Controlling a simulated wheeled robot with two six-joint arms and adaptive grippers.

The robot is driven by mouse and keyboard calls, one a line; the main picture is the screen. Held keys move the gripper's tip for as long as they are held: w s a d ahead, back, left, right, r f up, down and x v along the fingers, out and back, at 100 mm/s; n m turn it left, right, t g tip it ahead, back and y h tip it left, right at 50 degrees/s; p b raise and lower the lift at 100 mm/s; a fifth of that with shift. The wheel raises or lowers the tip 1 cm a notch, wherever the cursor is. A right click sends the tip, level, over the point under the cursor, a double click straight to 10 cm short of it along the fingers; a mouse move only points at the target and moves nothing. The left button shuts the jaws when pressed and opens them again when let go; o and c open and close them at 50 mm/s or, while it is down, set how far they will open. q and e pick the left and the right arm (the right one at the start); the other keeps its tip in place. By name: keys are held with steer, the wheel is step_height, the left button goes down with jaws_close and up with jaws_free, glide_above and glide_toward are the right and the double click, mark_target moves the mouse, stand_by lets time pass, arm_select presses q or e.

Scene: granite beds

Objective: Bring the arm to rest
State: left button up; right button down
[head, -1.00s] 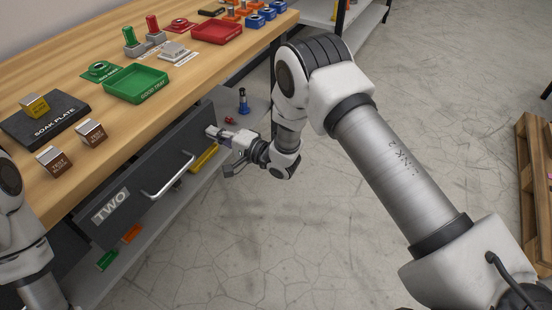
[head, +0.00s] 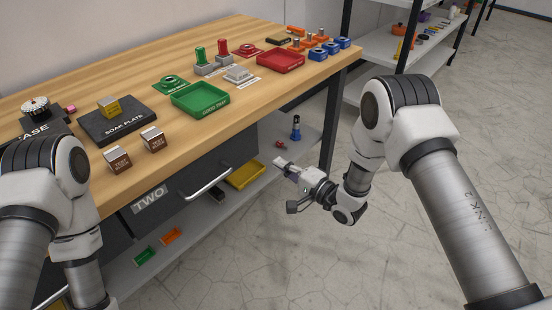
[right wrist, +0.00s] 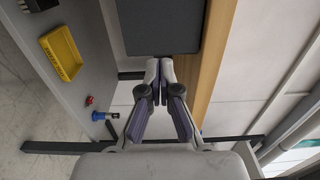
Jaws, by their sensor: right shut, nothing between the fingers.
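My right arm reaches in from the right in the head view, and its gripper (head: 283,166) hangs in front of the bench, to the right of the drawer marked TWO (head: 178,190). The fingers are together and empty; they also show shut in the right wrist view (right wrist: 160,66). There the fingertips appear near the lower edge of a dark panel (right wrist: 162,28). In the head view the gripper is apart from the drawer's silver handle (head: 208,183). My left arm stands at the left; its gripper is out of frame.
The wooden bench (head: 130,75) carries a green tray (head: 199,100), a red tray (head: 281,61), a soak plate (head: 117,126) and several blocks. A lower shelf holds a yellow tray (head: 245,175) and a blue bottle-like item (head: 295,128). Open floor lies around the right arm.

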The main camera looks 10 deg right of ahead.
steer(key=s+d+f+n+g+h+p, duration=0.3)
steer(key=s+d+g, duration=0.1)
steer(key=s, duration=0.8)
steer(key=s+d+f+n+g+h+p, duration=0.3)
steer(key=s+d+g+h+p, duration=0.1)
steer(key=s, duration=0.9)
steer(key=s+d+f+n+g+h+p, duration=0.3)
steer(key=s+g, duration=0.3)
steer(key=s, duration=0.7)
steer(key=shift+d+f+n+h+p, duration=0.25)
steer(key=shift+d+n+h+p, duration=0.15)
steer(key=shift+d+h+p, duration=0.25)
